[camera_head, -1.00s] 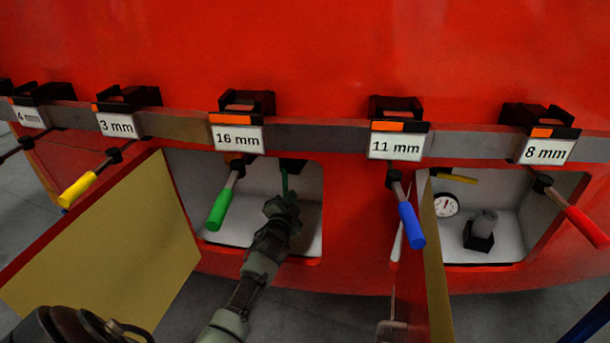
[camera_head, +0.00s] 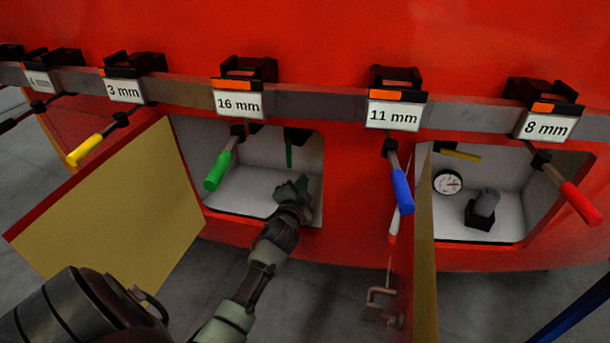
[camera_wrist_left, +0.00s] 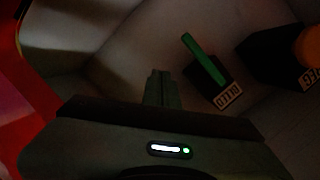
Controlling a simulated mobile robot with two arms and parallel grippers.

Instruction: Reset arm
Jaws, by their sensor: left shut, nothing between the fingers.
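My left gripper (camera_head: 302,184) reaches into the open left compartment (camera_head: 240,190) of the red train nose. It is shut and empty, near the compartment's right side and low above its floor. In the left wrist view its closed fingers (camera_wrist_left: 158,88) point into the compartment. A green lever (camera_head: 288,152) on a dark mount hangs from the compartment's top, above and apart from the gripper. It also shows in the left wrist view (camera_wrist_left: 204,60), beyond the fingertips and to their right. My right gripper is not in view.
Open doors (camera_head: 120,215) stand left of the compartment and beside the right compartment, which holds a gauge (camera_head: 447,182). Screwdriver-like tools with green (camera_head: 217,171), blue (camera_head: 402,190), yellow (camera_head: 84,151) and red (camera_head: 580,203) handles hang from the labelled rail (camera_head: 320,110).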

